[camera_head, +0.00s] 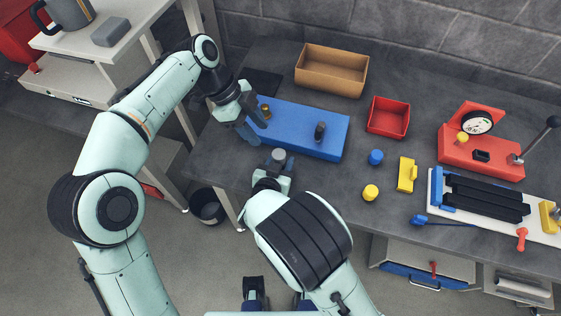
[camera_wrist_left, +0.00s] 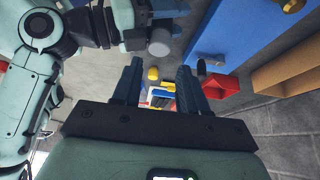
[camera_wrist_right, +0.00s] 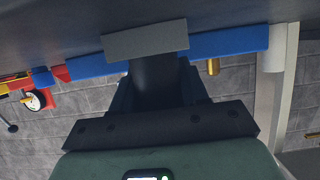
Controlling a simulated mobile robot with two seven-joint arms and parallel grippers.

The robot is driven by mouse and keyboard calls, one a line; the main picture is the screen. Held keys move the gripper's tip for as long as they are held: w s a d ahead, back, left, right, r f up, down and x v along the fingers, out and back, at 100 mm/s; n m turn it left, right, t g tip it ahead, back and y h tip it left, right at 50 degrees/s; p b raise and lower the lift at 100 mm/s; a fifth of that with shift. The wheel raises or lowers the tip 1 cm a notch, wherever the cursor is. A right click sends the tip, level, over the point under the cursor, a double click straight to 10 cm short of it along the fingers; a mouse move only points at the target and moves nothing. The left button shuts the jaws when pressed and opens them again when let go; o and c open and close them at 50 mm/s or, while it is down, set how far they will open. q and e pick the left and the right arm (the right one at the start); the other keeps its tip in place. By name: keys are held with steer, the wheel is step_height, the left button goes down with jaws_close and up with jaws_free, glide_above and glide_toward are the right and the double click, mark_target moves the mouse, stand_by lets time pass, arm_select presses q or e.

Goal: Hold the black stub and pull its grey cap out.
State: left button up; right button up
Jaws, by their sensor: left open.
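My right gripper (camera_head: 273,168) is shut on the black stub (camera_wrist_right: 155,82), which shows between its fingers in the right wrist view. The grey cap (camera_wrist_right: 145,42) sits on the stub's end, wider than the stub. The cap also shows in the head view (camera_head: 279,155) and in the left wrist view (camera_wrist_left: 158,42). My left gripper (camera_head: 261,135) is open and empty, to the left of and beyond the cap in the head view, near the left end of the blue block. In the left wrist view its fingers (camera_wrist_left: 158,82) stand apart, the cap outside them.
The blue block (camera_head: 300,122) carries a brass peg (camera_head: 265,110) and a dark peg (camera_head: 320,131). A brown tray (camera_head: 331,88), a red bin (camera_head: 388,131), a blue knob (camera_head: 376,157) and yellow parts (camera_head: 406,174) lie to the right. A red gauge stand (camera_head: 478,156) is at far right.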

steer(key=c, duration=0.5)
steer(key=o, duration=0.4)
steer(key=shift+c, duration=1.3)
steer(key=shift+f, duration=0.1)
